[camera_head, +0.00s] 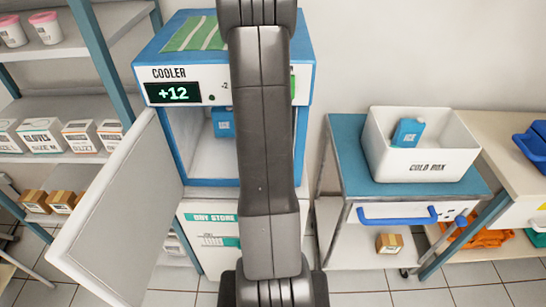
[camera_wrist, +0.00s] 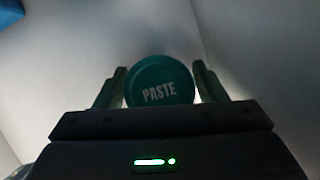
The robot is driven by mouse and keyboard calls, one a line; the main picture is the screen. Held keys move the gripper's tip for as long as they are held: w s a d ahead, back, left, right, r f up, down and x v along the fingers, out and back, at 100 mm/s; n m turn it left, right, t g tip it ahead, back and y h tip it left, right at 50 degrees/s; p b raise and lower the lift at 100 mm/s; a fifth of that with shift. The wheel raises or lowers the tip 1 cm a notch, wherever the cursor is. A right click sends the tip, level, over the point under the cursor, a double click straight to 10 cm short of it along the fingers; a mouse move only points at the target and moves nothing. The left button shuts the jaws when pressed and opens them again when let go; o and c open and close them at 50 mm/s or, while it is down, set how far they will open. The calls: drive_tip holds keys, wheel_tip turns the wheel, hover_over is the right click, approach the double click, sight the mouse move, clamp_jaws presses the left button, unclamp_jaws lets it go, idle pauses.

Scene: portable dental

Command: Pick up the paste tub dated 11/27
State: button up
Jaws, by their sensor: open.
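A round teal lid marked PASTE (camera_wrist: 160,82) shows in the wrist view, on a tub whose sides and date I cannot see. My gripper (camera_wrist: 159,82) is open, with one finger on each side of this tub. I cannot tell whether either finger touches it. In the head view my own arm covers the middle of the picture and hides the gripper and part of the cooler (camera_head: 304,85). The cooler door (camera_head: 120,215) stands open to the left, and the cooler display reads +12.
A blue ICE pack (camera_head: 222,123) is inside the cooler. A white cold box (camera_head: 425,165) with another ICE pack (camera_head: 407,132) stands on the blue-topped cart (camera_head: 350,178) at right. Shelves (camera_head: 60,52) with cups and boxes stand at left. Pale walls close around the tub.

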drive_tip(key=c, duration=0.7)
drive_tip(key=shift+c, duration=0.2)
drive_tip(key=shift+r, duration=0.15)
